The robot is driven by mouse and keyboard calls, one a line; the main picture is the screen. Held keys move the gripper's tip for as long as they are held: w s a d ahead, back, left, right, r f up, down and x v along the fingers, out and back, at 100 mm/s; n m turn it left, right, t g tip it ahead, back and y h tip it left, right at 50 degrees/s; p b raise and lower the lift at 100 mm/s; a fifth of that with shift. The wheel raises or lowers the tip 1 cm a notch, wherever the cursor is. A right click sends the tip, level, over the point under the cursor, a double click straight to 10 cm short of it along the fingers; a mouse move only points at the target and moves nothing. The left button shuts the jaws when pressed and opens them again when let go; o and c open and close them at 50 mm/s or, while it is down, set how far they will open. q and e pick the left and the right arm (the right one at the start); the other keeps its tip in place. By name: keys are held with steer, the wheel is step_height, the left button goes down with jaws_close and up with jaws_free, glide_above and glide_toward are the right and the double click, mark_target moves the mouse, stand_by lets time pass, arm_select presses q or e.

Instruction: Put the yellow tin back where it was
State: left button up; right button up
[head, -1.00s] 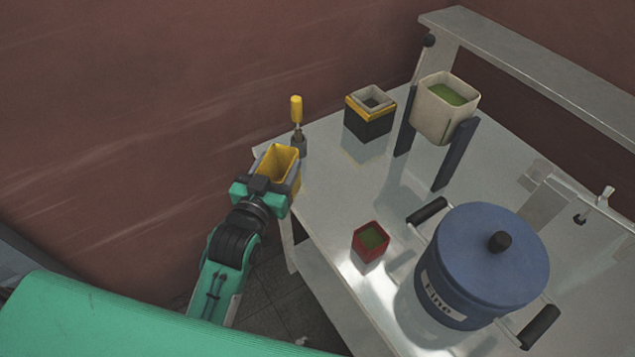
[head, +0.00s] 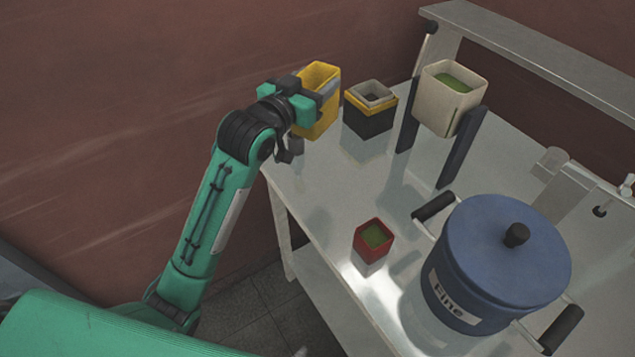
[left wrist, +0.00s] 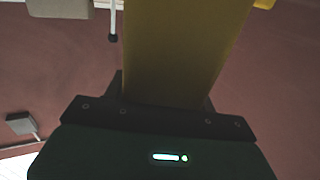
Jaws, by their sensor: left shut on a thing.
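The yellow tin (head: 318,103) is an open-topped square container, held up at the far left part of the table in the head view. My left gripper (head: 308,103) is shut on it, with the tin upright or nearly so. In the left wrist view the yellow tin (left wrist: 185,50) fills the space beyond the gripper (left wrist: 165,105). The tin appears above the table top, left of a black box with a yellow band (head: 369,114). My right gripper is not in view.
A red tin with green powder (head: 373,238) stands on the metal table (head: 330,205). A cream hopper with green powder (head: 448,100) hangs between dark posts. A large blue pot labelled Fine (head: 495,265) stands at front right. The table's middle is fairly clear.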

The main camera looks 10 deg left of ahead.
arm_select(q)
steer(key=shift+w+d+r, duration=0.2)
steer(key=shift+w+r, duration=0.25)
steer(key=shift+r, duration=0.2)
step_height(320, 180, down, 20)
steer(key=p, duration=0.1)
steer(key=shift+r, duration=0.15)
steer(key=o, duration=1.4)
